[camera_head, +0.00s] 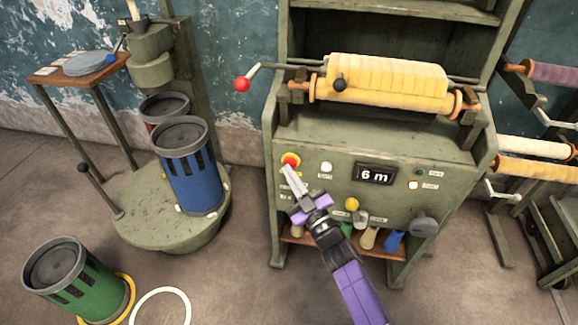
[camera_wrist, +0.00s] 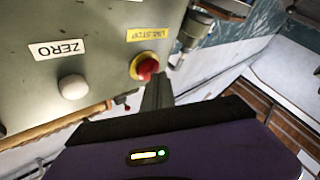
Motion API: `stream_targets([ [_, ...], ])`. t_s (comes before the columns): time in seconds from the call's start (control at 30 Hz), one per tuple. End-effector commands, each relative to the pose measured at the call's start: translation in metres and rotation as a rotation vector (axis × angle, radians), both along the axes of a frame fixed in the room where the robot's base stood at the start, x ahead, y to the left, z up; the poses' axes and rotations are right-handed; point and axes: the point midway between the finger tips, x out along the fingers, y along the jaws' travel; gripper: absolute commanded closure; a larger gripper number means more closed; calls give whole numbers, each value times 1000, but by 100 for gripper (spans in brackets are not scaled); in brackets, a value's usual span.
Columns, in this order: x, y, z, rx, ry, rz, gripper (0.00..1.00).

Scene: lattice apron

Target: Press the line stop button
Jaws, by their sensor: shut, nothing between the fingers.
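The line stop button (camera_head: 291,159) is a red mushroom button on a yellow ring, at the upper left of the green machine's front panel. It also shows in the wrist view (camera_wrist: 147,68), beside a yellow label reading LINE STOP. My gripper (camera_head: 286,169) is shut and empty, its fingertips at the lower edge of the button in the head view. In the wrist view the dark fingers (camera_wrist: 157,82) reach up to the button's lower right. I cannot tell whether the tips touch it.
A white button (camera_wrist: 73,88) labelled ZERO is beside the stop button. The panel (camera_head: 330,200) also has a "6 m" display (camera_head: 374,174) and a yellow knob (camera_head: 352,204). A red-knobbed crank (camera_head: 242,84) juts out above left. A blue bin (camera_head: 190,170) stands left.

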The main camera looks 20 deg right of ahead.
Motion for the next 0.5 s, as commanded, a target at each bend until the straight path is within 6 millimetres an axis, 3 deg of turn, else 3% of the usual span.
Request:
stream_targets([
  [0.5, -6, 4, 0, 1, 1, 0, 100],
])
